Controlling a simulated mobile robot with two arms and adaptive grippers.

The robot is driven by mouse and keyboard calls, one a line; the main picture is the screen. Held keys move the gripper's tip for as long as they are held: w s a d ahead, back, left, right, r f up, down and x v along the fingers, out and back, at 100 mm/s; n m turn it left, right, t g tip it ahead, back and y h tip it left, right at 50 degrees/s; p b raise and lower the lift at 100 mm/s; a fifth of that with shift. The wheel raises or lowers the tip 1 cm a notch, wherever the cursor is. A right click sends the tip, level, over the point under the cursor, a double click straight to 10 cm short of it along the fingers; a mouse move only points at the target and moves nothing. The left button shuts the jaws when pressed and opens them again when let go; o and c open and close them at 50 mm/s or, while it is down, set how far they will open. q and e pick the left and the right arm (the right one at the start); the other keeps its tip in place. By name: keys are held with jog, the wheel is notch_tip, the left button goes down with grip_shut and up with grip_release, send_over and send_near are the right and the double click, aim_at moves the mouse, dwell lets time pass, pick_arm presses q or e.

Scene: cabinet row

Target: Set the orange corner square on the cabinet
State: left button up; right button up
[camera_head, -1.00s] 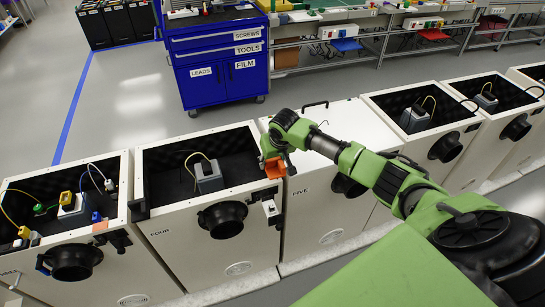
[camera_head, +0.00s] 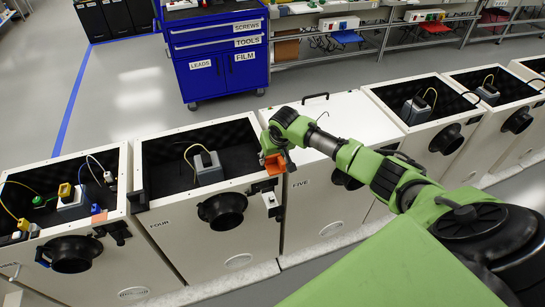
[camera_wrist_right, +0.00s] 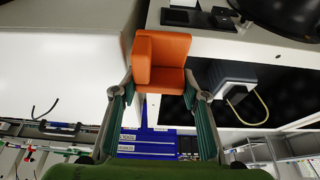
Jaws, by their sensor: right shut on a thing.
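The orange corner square (camera_wrist_right: 163,58) is held between the two fingers of my right gripper (camera_wrist_right: 160,88), one finger at each side. In the head view the orange corner square (camera_head: 274,164) is at the front right corner of the open cabinet marked FOUR (camera_head: 163,209), beside the closed cabinet marked FIVE (camera_head: 305,210). My right gripper (camera_head: 281,157) reaches down over this corner. I cannot tell whether the square touches the rim. My left gripper is not in view.
Cabinet FOUR holds a grey box with a yellow cable (camera_head: 207,167). A black round port (camera_head: 222,211) and a small white switch box (camera_head: 270,200) are on its front. Another open cabinet (camera_head: 120,180) stands at left. A blue tool cabinet (camera_head: 220,55) stands behind.

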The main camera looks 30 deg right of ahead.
jog(key=shift+f, duration=0.25)
dwell(0.3)
jog(key=o, duration=1.1)
jog(key=shift+r, duration=0.1)
jog(key=v, duration=1.2)
